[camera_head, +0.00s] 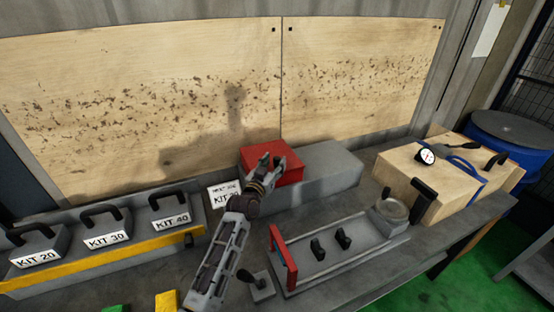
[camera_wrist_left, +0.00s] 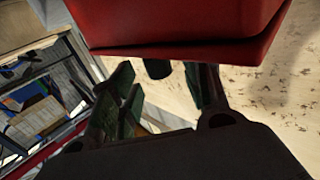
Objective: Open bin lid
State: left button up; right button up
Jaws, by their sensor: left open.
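A long grey bin (camera_head: 325,174) stands against the wooden back panel, with a red lid (camera_head: 252,156) at its left end. My left gripper (camera_head: 272,162) is in front of the red lid in the head view and overlaps it. In the left wrist view, the red lid (camera_wrist_left: 180,24) fills the top, close above the open fingers of the gripper (camera_wrist_left: 160,95). A short dark stub (camera_wrist_left: 158,69) shows under the lid's edge between the fingers. I cannot tell whether the fingers touch the lid. My right gripper is not in view.
Grey kit boxes with black handles (camera_head: 105,232) stand at the left behind a yellow strip. A grey fixture with a red handle (camera_head: 284,258) lies at the front. A wooden box with a gauge (camera_head: 426,156) and a blue barrel (camera_head: 510,136) are at the right.

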aim_at(276, 161)
pick_arm(q)
jog(key=shift+x, duration=1.55)
grip_shut()
